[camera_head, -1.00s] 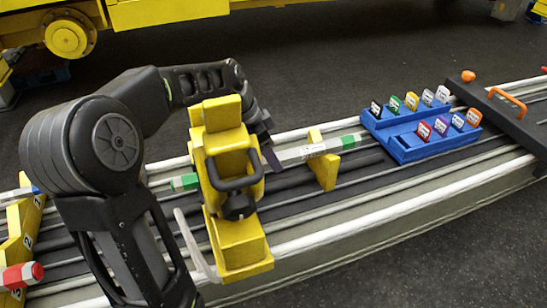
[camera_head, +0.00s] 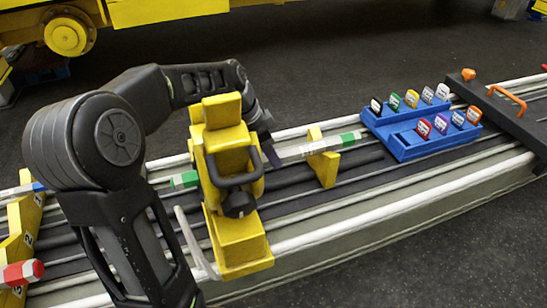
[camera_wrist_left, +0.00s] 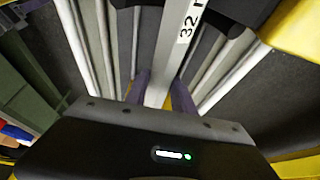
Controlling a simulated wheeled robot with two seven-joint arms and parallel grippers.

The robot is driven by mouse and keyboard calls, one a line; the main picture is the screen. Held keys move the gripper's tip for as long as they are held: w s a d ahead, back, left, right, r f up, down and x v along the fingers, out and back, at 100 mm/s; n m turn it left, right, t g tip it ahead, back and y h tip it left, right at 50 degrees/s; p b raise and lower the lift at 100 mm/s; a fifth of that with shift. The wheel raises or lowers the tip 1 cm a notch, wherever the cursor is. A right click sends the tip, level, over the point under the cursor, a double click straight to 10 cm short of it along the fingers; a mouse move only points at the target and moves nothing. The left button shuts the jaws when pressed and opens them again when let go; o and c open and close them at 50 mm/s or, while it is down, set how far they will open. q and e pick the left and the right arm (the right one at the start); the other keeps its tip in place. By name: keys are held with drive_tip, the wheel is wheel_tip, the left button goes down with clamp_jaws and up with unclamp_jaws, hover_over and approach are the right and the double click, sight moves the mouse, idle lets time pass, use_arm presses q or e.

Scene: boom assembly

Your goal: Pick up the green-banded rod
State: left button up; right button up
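The green-banded rod (camera_head: 293,153) is grey-white with a green band near each end, one at left (camera_head: 184,180) and one at right (camera_head: 348,138). It lies across the rails, its right part at the notch of a small yellow support (camera_head: 329,170). My left gripper (camera_head: 270,152) is at the rod's middle, partly hidden behind a tall yellow fixture. In the left wrist view, its purple fingers (camera_wrist_left: 160,92) lie along both sides of the rod (camera_wrist_left: 178,45) and look closed on it. A "32" label shows there. My right gripper is not in view.
The yellow fixture (camera_head: 240,245) with a black handle stands close beside my left gripper. A blue rack (camera_head: 410,150) of coloured tags is at right, beyond it a dark crossbar (camera_head: 500,105) with an orange handle. A red-banded rod (camera_head: 22,273) is at lower left.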

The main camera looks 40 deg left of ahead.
use_arm(q)
clamp_jaws()
drive_tip(key=shift+r, duration=0.1)
idle(0.8)
